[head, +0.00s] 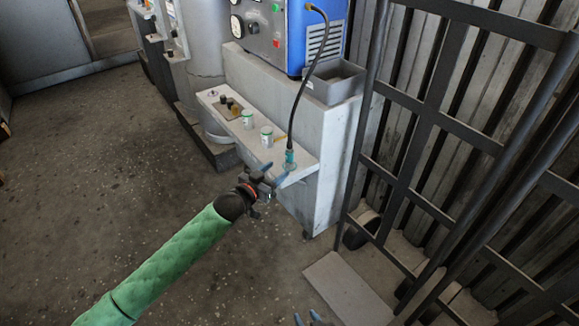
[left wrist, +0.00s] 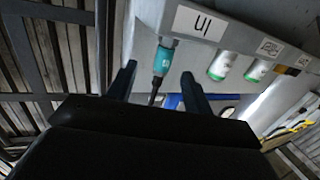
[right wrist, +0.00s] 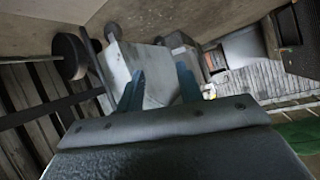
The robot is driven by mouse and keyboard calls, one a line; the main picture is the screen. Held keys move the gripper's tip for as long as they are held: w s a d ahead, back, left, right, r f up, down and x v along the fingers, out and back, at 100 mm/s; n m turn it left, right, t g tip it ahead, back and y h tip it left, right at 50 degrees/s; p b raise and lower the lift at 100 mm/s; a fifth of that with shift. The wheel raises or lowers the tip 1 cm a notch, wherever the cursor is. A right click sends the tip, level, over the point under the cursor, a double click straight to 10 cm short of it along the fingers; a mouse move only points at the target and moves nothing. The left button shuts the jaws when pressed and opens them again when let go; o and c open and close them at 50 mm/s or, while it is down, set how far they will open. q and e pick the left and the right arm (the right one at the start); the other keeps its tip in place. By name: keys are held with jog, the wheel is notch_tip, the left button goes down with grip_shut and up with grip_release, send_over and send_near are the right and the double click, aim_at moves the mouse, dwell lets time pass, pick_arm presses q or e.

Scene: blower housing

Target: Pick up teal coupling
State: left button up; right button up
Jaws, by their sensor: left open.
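The teal coupling (head: 290,160) stands upright at the right end of the light grey shelf (head: 262,145), with a black cable rising from its top. My left gripper (head: 274,174) is open just in front of and left of the coupling. In the left wrist view the coupling (left wrist: 162,60) shows between and beyond the two spread fingers (left wrist: 158,78), with no visible contact. My right gripper (head: 307,318) shows only as blue fingertips at the bottom edge of the head view. In the right wrist view its fingers (right wrist: 160,88) are apart with nothing between them.
Two white-and-green canisters (head: 247,120) (head: 267,136) and small dark and yellow parts (head: 230,106) stand on the shelf left of the coupling. A blue machine (head: 318,35) and grey bin (head: 337,80) are above. A dark hand truck (head: 425,120) stands right. The floor at left is clear.

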aim_at(287, 157)
pick_arm(q)
jog(key=shift+m+h, duration=0.3)
jog(key=shift+h, duration=0.2)
jog(key=w, duration=0.2)
jog(key=w+d, duration=0.1)
jog(key=w, duration=0.1)
jog(key=shift+r+b, duration=0.35)
jog(key=shift+b, duration=0.05)
jog(key=shift+d+x, duration=0.2)
jog(key=shift+x, duration=2.35)
pick_arm(e)
jog(key=w+r+t, duration=0.3)
jog(key=r, duration=0.2)
jog(key=shift+w+a+r+y, duration=0.3)
jog(key=shift+a+r, duration=0.1)
pick_arm(q)
jog(key=shift+s+f, duration=0.1)
jog(key=shift+s, duration=0.1)
jog(key=shift+d, duration=0.1)
grip_shut()
